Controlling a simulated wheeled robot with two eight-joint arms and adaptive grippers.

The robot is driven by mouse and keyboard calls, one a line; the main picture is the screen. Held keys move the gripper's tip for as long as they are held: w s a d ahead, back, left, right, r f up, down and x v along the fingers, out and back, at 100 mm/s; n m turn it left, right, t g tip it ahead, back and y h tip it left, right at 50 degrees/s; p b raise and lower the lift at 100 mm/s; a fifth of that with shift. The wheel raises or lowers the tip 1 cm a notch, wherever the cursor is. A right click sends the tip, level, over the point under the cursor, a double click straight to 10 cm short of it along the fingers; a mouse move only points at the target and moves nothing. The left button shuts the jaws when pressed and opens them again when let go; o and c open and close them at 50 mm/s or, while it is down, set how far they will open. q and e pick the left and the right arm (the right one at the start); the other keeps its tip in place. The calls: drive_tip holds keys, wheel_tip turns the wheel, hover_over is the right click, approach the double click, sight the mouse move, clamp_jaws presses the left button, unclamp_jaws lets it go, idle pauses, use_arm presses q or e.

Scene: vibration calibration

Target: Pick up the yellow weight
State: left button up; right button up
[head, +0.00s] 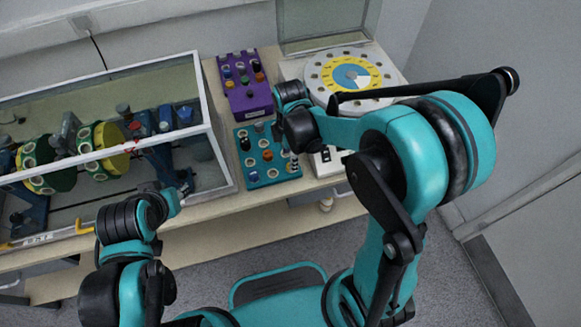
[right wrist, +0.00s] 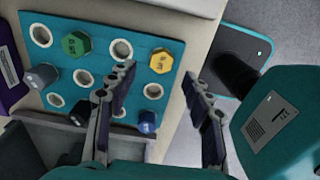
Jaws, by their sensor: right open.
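The yellow weight (right wrist: 161,61), a hexagonal cap with dark markings, stands in a teal rack (right wrist: 104,25) with round white-rimmed holes. My right gripper (right wrist: 158,73) is open and empty above the rack, its fingertips on either side of and just short of the yellow weight in the right wrist view. I cannot tell their height above it. In the head view the teal rack (head: 257,179) lies on the bench below my right wrist. My left gripper (head: 181,191) is in front of the glass case; its fingers are too small and dark to judge.
A glass case (head: 214,130) is left, and a white round dial (head: 322,75) is right.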

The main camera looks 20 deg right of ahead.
wheel_tip(320, 180, down, 4)
drive_tip(key=shift+a+f+b, duration=0.1)
drive_tip(key=shift+f+b, duration=0.1)
drive_tip(key=shift+b, duration=0.75)
drive_tip(key=shift+s+r, duration=0.1)
drive_tip(key=shift+c, duration=0.3)
drive_tip(key=c, duration=0.8)
drive_tip(key=shift+r, duration=0.1)
